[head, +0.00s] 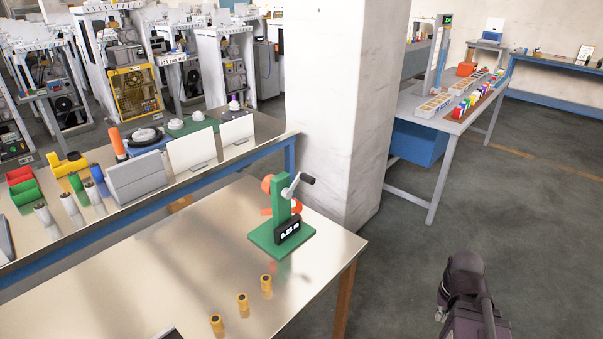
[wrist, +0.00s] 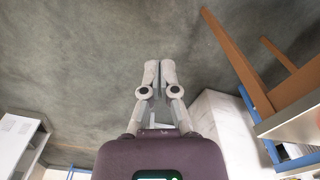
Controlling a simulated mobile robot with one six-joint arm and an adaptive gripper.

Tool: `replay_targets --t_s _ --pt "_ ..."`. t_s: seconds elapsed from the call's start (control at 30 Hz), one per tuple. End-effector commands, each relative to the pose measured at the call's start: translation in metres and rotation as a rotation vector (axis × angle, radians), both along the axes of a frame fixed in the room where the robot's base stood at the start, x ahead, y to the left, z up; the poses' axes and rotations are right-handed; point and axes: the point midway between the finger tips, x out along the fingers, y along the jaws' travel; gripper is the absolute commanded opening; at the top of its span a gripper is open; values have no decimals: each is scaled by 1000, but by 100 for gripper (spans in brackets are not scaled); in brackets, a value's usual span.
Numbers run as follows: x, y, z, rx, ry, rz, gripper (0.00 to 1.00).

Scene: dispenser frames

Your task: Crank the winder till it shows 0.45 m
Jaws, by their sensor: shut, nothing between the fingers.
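The winder (head: 281,218) is a green stand on a green base near the right end of the metal-topped table. It has orange reels and a grey crank arm with a black handle (head: 307,179) pointing up and to the right. Its small black display (head: 288,231) shows white digits too small to read surely. My gripper (wrist: 160,64) shows in the wrist view with its two fingers together, empty, above bare floor. It is apart from the winder, which is not in the wrist view. In the head view only part of my arm shows, at lower right.
Several yellow-brown spools (head: 242,300) stand on the table (head: 190,260) before the winder. A white pillar (head: 330,110) rises behind it. A back bench holds bins, bottles and panels. Another bench (head: 425,120) stands at right. The floor (head: 480,210) right of the table is clear.

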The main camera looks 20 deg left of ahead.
Motion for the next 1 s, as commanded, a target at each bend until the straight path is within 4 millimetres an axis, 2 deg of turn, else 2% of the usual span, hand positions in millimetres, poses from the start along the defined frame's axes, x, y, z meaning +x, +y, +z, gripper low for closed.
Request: replay_targets --t_s 0.47,0.67,0.87,1.0 --pt "0 0 0 0 0 0 0" --pt "6 7 8 -16 -6 -7 0" --pt "22 29 28 -71 -29 -39 0" --pt "39 55 50 -126 -64 -72 0"
